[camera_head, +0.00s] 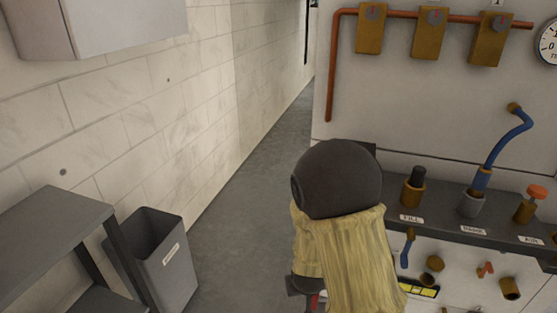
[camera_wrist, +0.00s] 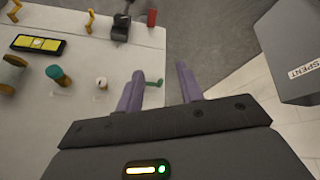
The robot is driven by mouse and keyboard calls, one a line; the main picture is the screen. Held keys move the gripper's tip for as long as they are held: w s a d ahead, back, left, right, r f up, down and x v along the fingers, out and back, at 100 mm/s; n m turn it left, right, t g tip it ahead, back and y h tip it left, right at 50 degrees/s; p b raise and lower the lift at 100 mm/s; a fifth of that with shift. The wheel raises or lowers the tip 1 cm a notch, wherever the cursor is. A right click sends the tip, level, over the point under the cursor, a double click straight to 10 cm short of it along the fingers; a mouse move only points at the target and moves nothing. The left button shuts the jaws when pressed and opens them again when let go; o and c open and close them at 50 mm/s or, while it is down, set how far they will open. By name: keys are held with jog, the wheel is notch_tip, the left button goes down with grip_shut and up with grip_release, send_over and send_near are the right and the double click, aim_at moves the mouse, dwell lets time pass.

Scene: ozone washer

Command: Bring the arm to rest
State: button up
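My arm shows in the head view as a dark rounded joint (camera_head: 338,178) and a pale yellow ribbed sleeve (camera_head: 350,260), in front of the left end of the washer panel. My gripper (camera_wrist: 159,68) shows in the wrist view with its two purple fingers spread apart and nothing held between them. A small green hooked handle (camera_wrist: 155,83) on the white panel (camera_wrist: 85,120) appears beside the left finger; I cannot tell whether they touch. In the head view the fingers are hidden by my arm or out of frame.
A grey bin (camera_head: 172,262) stands by the wall at left, beside a dark shelf unit (camera_head: 55,225). A bin labelled SPENT (camera_wrist: 290,55) shows at right in the wrist view. The washer's dark ledge (camera_head: 440,228) carries several fittings and a blue hose (camera_head: 497,150). The floor aisle (camera_head: 250,185) is clear.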

jog(key=s+d+r+m+g+p, duration=0.1)
jog(key=s+d+r, duration=0.3)
jog(key=s+r, duration=0.25)
jog(key=s+d+r+m+g, duration=0.1)
jog(key=s+d+r+g, duration=0.1)
jog(key=s+d+r, duration=0.35)
jog(key=w+p+v, duration=0.2)
jog(key=p+v, duration=1)
jog(key=w+r+p+v, duration=0.1)
jog(key=w+p+v, duration=0.2)
jog(key=p+v, duration=1)
jog(key=w+p+v, duration=0.3)
jog(key=p+v, duration=1)
jog(key=shift+d+r+y, duration=0.25)
jog(key=shift+r+y, duration=0.15)
jog(key=shift+r, duration=0.15)
jog(key=shift+w, duration=0.1)
